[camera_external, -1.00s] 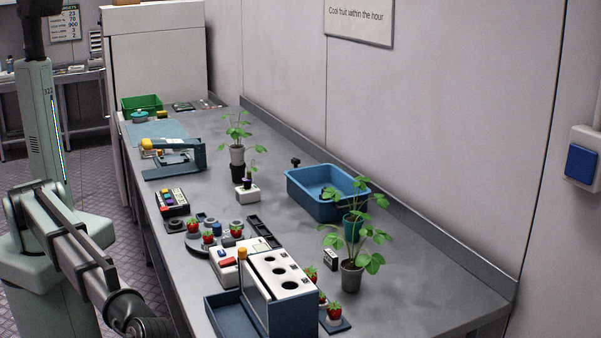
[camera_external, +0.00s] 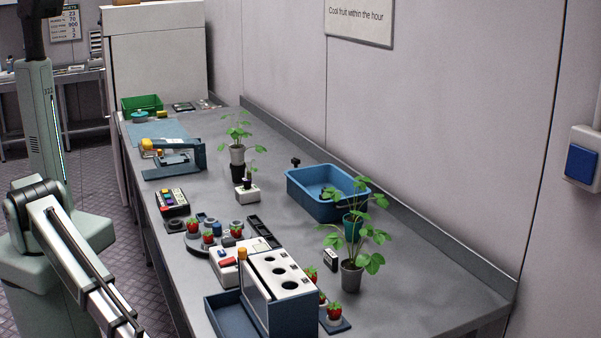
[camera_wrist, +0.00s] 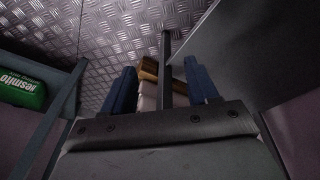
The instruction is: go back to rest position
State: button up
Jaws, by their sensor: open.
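My gripper (camera_wrist: 160,78) shows in the wrist view as two dark blue fingers set well apart, open. A brown and white object (camera_wrist: 149,82) and a dark upright post (camera_wrist: 166,65) appear between or beyond the fingers; I cannot tell how far off they are. No held object is clear. In the external view my arm (camera_external: 75,255) runs down from the left and leaves the frame at the bottom, beside the bench, so the gripper is out of that view.
The grey bench (camera_external: 420,275) holds a rack with round holes (camera_external: 282,272), strawberries (camera_external: 334,311), a blue tub (camera_external: 310,195), potted plants (camera_external: 352,278) and a green bin (camera_external: 142,104). The wrist view shows patterned metal floor (camera_wrist: 115,35) and a green lettered item (camera_wrist: 22,90).

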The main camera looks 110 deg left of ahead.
jog(key=s+a+f+g+y, duration=0.1)
jog(key=s+a+f+g, duration=0.1)
jog(key=s+a+f, duration=0.5)
jog(key=s+a+f+g, duration=0.15)
jog(key=s+a, duration=0.45)
jog(key=s, duration=0.6)
jog(key=s+a+g, duration=0.2)
jog(key=s+a, duration=0.1)
jog(key=s, duration=0.6)
jog(key=s+a+g, duration=0.3)
jog(key=s, duration=0.7)
jog(key=shift+s+a+r+n, duration=0.15)
jog(key=shift+a+r+n, duration=0.1)
jog(key=shift+n, duration=0.15)
